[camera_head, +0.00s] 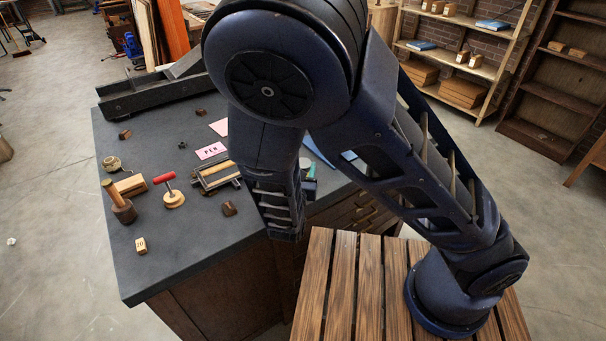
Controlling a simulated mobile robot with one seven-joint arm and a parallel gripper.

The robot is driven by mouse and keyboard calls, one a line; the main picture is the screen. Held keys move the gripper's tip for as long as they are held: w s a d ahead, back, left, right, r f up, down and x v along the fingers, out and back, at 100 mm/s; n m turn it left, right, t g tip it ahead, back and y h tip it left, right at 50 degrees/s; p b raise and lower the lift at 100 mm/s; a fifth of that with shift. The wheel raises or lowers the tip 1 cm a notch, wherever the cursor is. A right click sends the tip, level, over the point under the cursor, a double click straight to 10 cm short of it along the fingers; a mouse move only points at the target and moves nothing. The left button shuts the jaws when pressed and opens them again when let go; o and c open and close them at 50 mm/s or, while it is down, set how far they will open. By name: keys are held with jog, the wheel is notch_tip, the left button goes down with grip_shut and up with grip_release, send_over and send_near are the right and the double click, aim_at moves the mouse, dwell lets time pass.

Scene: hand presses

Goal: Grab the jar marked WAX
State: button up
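I cannot make out a jar marked WAX in the head view. A small object with a teal-green part (307,166) shows beside my arm on the dark desk (190,265); most of it is hidden, and I cannot tell what it is. My arm covers the right middle of the desk. Its lower link points down near the desk's front right edge. I see no gripper fingers; they seem to be hidden by that link.
A long dark trough (152,93) lies at the back. The desk's front left is mostly bare.

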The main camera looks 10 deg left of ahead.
jog(key=shift+c, duration=1.1)
jog(key=shift+r, duration=0.15)
